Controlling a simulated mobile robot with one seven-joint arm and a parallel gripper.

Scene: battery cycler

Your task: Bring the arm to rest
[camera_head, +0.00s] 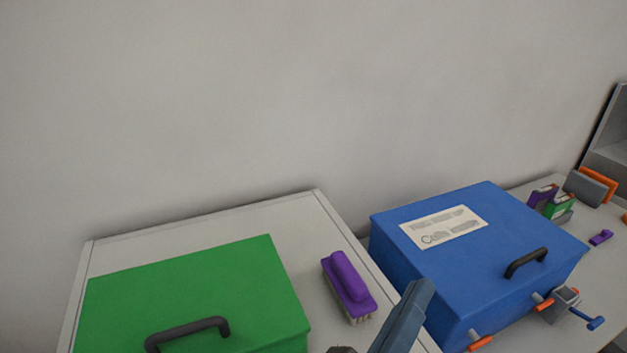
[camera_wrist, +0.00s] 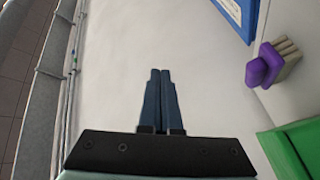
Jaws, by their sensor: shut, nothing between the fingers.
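My gripper (camera_wrist: 160,72) shows in the wrist view with its two dark blue-grey fingers side by side and closed, nothing between them. The fingers point across a pale, bare surface and touch no object. In the head view, a blue-grey part of my gripper (camera_head: 422,290) rises from the bottom edge, between the purple brush and the blue box. The rest of my arm is mostly out of frame there.
A green box (camera_head: 240,265) with a dark handle and a purple brush (camera_head: 348,285) sit on a light cabinet top (camera_head: 205,240). A blue box (camera_head: 470,265) with a label and handle stands right. Small coloured parts and a dark-framed unit (camera_head: 612,135) lie beyond it.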

